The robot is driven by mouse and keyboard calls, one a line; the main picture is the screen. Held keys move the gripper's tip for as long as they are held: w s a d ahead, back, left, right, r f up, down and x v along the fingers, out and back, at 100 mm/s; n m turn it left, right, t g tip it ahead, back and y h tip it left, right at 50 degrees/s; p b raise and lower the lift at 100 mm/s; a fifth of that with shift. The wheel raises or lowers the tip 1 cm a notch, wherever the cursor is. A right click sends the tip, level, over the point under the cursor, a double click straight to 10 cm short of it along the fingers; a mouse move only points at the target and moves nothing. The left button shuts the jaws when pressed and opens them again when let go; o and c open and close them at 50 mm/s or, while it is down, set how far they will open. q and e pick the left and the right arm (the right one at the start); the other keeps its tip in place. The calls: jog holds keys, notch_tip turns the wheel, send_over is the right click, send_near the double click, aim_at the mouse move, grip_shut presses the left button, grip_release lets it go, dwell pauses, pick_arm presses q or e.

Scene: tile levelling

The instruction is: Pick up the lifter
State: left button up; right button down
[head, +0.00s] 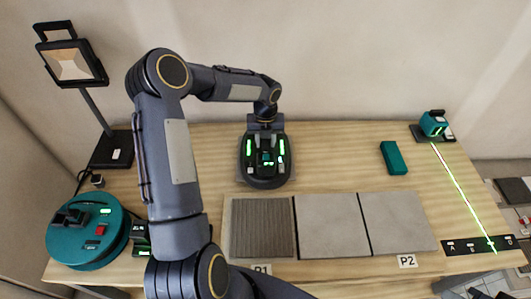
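The lifter (265,181), as I take it, is a dark oval device with a rounded rim on the wooden bench behind the tiles. My arm reaches up and over from the lower left, and my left gripper (266,156) points down at the middle of the lifter. Two bright green bars show on either side there. The gripper hides the lifter's centre, so I cannot tell whether its fingers are closed on it or whether they touch. I cannot tell whether the lifter is clear of the bench. My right gripper is not in view.
A ribbed panel (262,228) and two grey tiles (333,225) (397,222) lie in front. A teal block (393,158) and a laser level (433,125) casting a green line are right. A lamp (74,64) and a round teal device (85,232) stand left.

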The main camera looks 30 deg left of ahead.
pick_arm(q)
grip_shut()
jog(key=shift+w+r, duration=0.1)
jog(key=shift+w, duration=0.05)
jog(key=shift+r+p, duration=0.3)
jog(key=shift+r, duration=0.15)
notch_tip(320, 180, up, 3)
jog(key=p, duration=0.2)
jog(key=shift+r+p, duration=0.2)
jog(key=shift+p, duration=0.1)
jog(key=s+d+r+p, duration=0.2)
jog(key=r, duration=0.1)
jog(key=s+d+r+p, duration=0.1)
jog(key=r, duration=0.1)
jog(key=shift+s+r, duration=0.15)
jog(key=shift+r, duration=0.05)
jog(key=s+d+r, duration=0.4)
jog(key=s+d, duration=0.3)
notch_tip(320, 180, up, 7)
jog(key=shift+a, duration=0.15)
jog(key=shift+w+f, duration=0.1)
jog(key=shift+f, duration=0.05)
